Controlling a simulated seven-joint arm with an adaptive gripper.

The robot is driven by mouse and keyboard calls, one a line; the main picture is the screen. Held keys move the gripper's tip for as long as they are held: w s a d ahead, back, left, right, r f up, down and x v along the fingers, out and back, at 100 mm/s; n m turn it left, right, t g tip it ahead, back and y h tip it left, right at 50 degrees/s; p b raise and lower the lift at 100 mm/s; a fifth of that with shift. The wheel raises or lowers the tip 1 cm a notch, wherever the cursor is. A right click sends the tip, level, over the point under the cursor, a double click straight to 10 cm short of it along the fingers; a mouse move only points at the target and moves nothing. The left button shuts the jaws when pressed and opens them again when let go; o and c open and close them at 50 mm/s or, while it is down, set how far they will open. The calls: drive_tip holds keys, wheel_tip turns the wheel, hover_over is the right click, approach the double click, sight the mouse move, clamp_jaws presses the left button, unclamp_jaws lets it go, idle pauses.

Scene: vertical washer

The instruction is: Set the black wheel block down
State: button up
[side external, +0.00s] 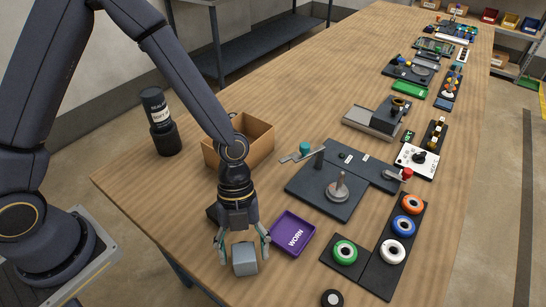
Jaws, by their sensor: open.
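My gripper (243,243) points down near the table's front edge, with its fingers open. A light grey block (244,262) shows between and just in front of the fingertips; I cannot tell whether it rests on the table or touches them. A dark block (212,214) shows partly behind my gripper's left side, mostly hidden. A small black wheel (331,298) with a pale centre lies apart at the bottom edge. I cannot tell which of these is the black wheel block.
A purple tray marked WORN (291,236) stands just right of my gripper. An open cardboard box (259,137) is behind it. A dark plate with a post (325,205) and a black board with coloured wheels (383,275) lie to the right. A black canister (162,125) stands left.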

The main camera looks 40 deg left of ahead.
drive_tip(key=v, duration=1.1)
drive_tip(key=s+a+r+n+t+y, duration=0.1)
drive_tip(key=s+a+r+n+t, duration=0.2)
drive_tip(key=a+r+n, duration=0.4)
drive_tip(key=s+a+r+n+t+y, duration=0.2)
drive_tip(key=a+r+n+t, duration=0.4)
drive_tip(key=a+n, duration=0.6)
wheel_tip(320, 180, up, 2)
drive_tip(key=s+n, duration=0.1)
drive_tip(key=n, duration=0.7)
drive_tip(key=shift+r, duration=0.2)
